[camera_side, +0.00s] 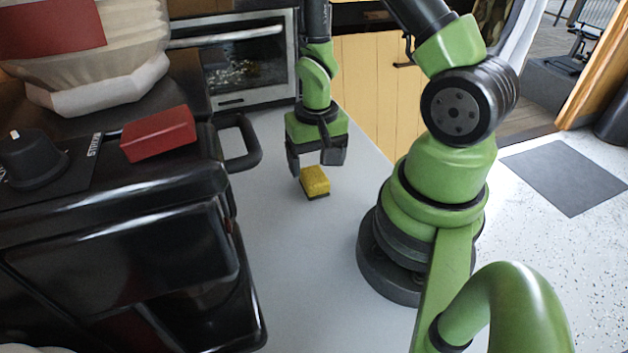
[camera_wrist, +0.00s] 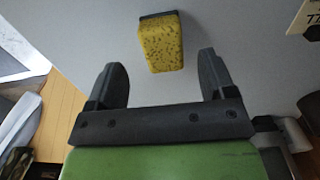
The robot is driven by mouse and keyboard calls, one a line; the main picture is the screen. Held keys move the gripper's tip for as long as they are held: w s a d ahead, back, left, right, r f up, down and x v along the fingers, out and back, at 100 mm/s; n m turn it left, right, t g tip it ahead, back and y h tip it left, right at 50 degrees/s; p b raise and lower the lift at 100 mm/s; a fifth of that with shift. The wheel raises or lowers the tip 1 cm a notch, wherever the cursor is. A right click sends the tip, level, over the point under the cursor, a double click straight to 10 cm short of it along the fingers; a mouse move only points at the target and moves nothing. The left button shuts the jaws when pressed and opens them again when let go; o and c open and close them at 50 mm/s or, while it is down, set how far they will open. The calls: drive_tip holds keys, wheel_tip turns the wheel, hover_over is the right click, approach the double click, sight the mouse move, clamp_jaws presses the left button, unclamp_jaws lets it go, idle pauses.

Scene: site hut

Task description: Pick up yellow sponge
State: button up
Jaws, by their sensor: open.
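The yellow sponge (camera_side: 315,180) with a dark underside lies on the grey worktop, just below my gripper in the side view. My gripper (camera_side: 313,172) points down with its fingers apart, and nothing is between them. In the wrist view the sponge (camera_wrist: 161,42) is beyond the fingertips, roughly centred on the gap between the open fingers of my gripper (camera_wrist: 162,65). The sponge looks slightly tilted to the fingers there. I cannot tell the exact height of the fingertips above the worktop.
A black appliance (camera_side: 120,240) with a protruding handle (camera_side: 241,143) stands left of the worktop (camera_side: 290,270). A red block (camera_side: 158,133) lies on top of it. A toaster oven (camera_side: 240,60) stands behind. The worktop in front of the sponge is clear.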

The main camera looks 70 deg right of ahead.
sight(314, 175)
drive_tip(key=shift+w+f, duration=0.2)
drive_tip(key=shift+f, duration=2.05)
drive_tip(key=c, duration=1.1)
drive_tip(key=shift+o, duration=0.2)
wheel_tip(314, 175, up, 9)
drive_tip(key=shift+w+r, duration=0.1)
drive_tip(key=shift+r, duration=0.1)
drive_tip(key=w+a+r+n, duration=0.6)
drive_tip(key=a+r+n, duration=0.1)
drive_tip(key=r+n, duration=0.1)
drive_tip(key=shift+w+a+n, duration=0.3)
drive_tip(key=shift+a+n, duration=0.1)
drive_tip(key=shift+n, duration=0.1)
